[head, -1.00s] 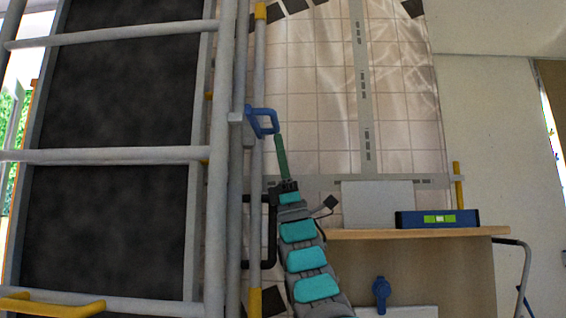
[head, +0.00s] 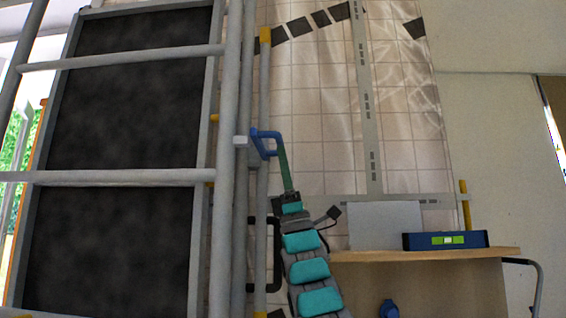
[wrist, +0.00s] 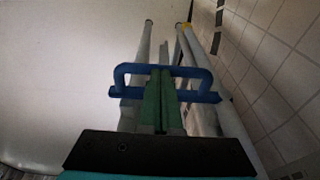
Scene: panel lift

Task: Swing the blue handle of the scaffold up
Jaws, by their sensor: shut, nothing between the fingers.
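The blue handle (head: 264,134) is a U-shaped grip on the grey upright at the right side of the scaffold (head: 229,200), sticking out to the right. My gripper (head: 281,148) has its green fingers pressed together, with the tips at the outer end of the handle. In the wrist view the handle (wrist: 196,72) spans crosswise over the tips of my shut green fingers (wrist: 160,72), which sit near the middle of its bar. The fingers are not closed around the bar. I cannot tell for sure whether they touch it.
A wooden shelf (head: 420,255) with a blue spirit level (head: 446,241) stands to the right of my arm. A black bracket (head: 278,255) is close to the arm's left. Grey rungs and a dark panel (head: 130,90) fill the left. The tiled wall is behind.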

